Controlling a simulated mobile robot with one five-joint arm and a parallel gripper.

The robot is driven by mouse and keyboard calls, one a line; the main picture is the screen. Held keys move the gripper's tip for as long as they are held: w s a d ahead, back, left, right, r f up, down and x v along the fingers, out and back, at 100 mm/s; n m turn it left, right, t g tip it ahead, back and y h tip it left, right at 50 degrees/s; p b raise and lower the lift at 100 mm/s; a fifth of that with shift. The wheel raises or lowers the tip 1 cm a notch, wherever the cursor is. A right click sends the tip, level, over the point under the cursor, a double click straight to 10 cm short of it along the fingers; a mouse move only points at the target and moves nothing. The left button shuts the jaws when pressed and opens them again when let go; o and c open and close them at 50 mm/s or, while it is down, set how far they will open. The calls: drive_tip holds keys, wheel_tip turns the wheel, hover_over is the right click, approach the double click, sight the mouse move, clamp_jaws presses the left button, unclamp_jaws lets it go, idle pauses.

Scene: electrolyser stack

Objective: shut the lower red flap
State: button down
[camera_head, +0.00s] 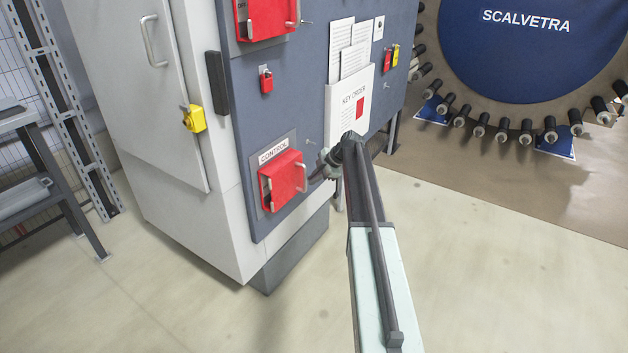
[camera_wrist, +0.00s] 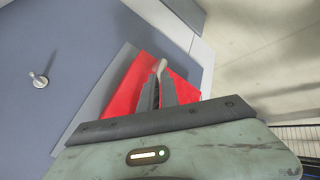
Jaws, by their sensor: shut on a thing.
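The lower red flap (camera_head: 283,177) is on the dark blue panel under the CONTROL label, with a pale handle at each side. It stands out from its grey plate; I cannot tell how far open it is. My gripper (camera_head: 313,179) reaches in from the right at the flap's right side. In the wrist view the flap (camera_wrist: 126,88) lies behind and around the fingers. My gripper (camera_wrist: 159,88) is shut on the pale handle (camera_wrist: 161,66), whose end shows beyond the fingertips. The rest of the handle is hidden between the fingers.
An upper red flap (camera_head: 262,18) is higher on the panel. A small red lock (camera_head: 266,80), a KEY ORDER sheet (camera_head: 350,103) and a yellow latch (camera_head: 194,119) are nearby. A small toggle (camera_wrist: 39,80) stands out beside the flap. The floor (camera_head: 500,270) at right is clear.

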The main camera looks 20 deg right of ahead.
drive_tip(key=d+f+p+v, duration=0.1)
drive_tip(key=d+p+v, duration=0.1)
drive_tip(key=p+v, duration=0.6)
drive_tip(key=v, duration=0.4)
drive_tip(key=shift+s+d+f, duration=0.15)
drive_tip(key=shift+s+f, duration=0.1)
drive_tip(key=shift+s, duration=0.15)
